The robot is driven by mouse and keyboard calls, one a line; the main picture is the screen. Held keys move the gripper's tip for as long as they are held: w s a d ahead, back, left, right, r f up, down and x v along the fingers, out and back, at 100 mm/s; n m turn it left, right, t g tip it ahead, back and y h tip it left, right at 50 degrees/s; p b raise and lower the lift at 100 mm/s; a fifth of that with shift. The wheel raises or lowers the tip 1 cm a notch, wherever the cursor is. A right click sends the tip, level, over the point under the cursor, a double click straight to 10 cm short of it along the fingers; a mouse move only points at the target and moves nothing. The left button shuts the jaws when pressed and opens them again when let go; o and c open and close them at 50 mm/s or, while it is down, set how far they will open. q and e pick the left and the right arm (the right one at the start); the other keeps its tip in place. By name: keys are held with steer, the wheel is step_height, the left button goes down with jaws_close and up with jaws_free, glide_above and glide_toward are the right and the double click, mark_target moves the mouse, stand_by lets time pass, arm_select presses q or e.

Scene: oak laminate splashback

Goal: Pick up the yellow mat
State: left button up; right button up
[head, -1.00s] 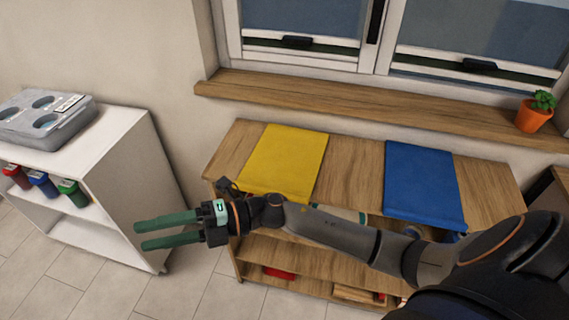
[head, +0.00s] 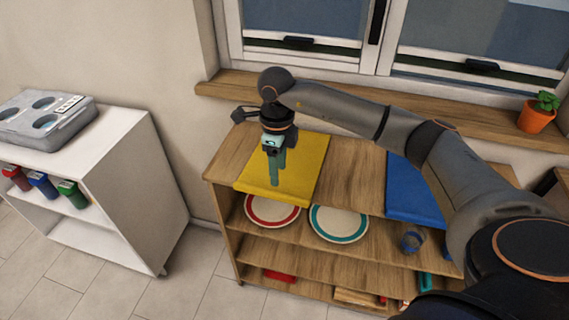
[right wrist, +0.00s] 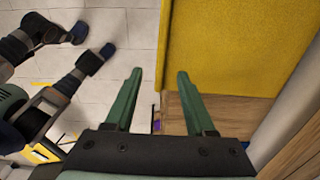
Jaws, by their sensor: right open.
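The yellow mat (head: 305,165) lies flat on the left part of the wooden shelf unit's top, with its front end at the front edge. My right gripper (head: 275,184) points down over the mat's front part, open. In the right wrist view, the fingers (right wrist: 159,75) are apart with nothing held. One finger is over the floor, and the other overlaps the edge of the yellow mat (right wrist: 235,45). I cannot tell whether the fingers touch the mat.
A blue mat (head: 408,195) lies to the right on the shelf unit (head: 355,165), partly behind my right arm. Plates (head: 272,210) stand on the shelf below. The window sill (head: 225,86) with a potted plant (head: 536,113) is behind. A white cabinet (head: 130,160) stands left.

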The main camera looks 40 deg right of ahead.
mark_target(280, 194)
step_height(280, 194, down, 3)
steer(key=shift+d+f+p, duration=0.2)
steer(key=shift+f+p, duration=0.3)
steer(key=shift+f, duration=2.15)
jaws_close()
steer(key=shift+r, duration=0.1)
